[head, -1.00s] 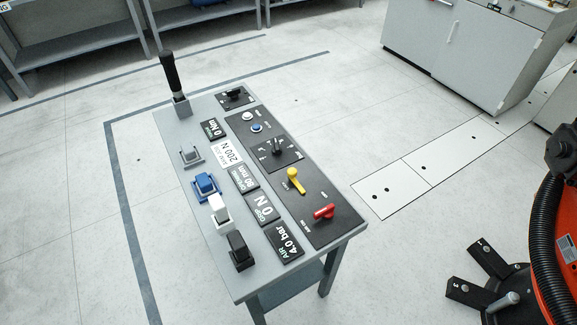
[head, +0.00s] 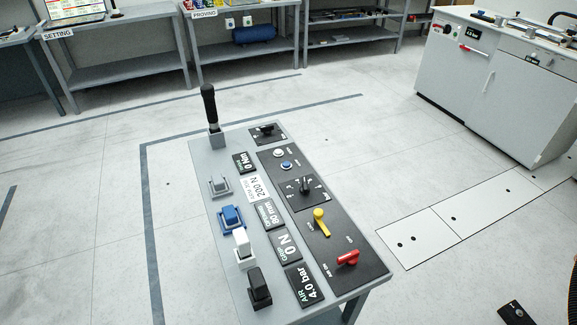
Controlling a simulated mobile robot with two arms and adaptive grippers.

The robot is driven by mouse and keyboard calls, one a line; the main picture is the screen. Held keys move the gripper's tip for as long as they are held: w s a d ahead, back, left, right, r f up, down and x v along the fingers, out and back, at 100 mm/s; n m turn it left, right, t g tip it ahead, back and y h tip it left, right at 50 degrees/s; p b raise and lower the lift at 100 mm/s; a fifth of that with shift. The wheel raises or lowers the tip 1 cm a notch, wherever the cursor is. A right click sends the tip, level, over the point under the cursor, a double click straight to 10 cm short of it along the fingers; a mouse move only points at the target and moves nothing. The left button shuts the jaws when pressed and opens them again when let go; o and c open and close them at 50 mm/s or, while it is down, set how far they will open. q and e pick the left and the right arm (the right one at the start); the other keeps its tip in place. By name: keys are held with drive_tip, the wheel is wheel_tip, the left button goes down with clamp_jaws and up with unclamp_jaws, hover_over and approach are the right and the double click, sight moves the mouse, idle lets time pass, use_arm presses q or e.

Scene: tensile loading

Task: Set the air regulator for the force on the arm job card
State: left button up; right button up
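A grey console stands in the middle of the head view. A black knob on a scaled plate (head: 304,188), which looks like the air regulator, sits on its dark panel. The air display (head: 307,285) reads 4.0 bar. The grip display (head: 286,245) reads 0 N. A white card (head: 256,188), apparently the arm job card, shows 200 N; its small print is unreadable. The opening display (head: 269,214) reads 80 mm and another display (head: 245,163) reads 0 Nm. Neither of my grippers is in view.
The console also carries a red lever (head: 348,258), a yellow lever (head: 321,222), a black upright handle (head: 210,108), a blue block (head: 231,217) and other blocks. A white cabinet (head: 500,85) stands at the back right. Shelves line the back. Floor around the console is mostly clear.

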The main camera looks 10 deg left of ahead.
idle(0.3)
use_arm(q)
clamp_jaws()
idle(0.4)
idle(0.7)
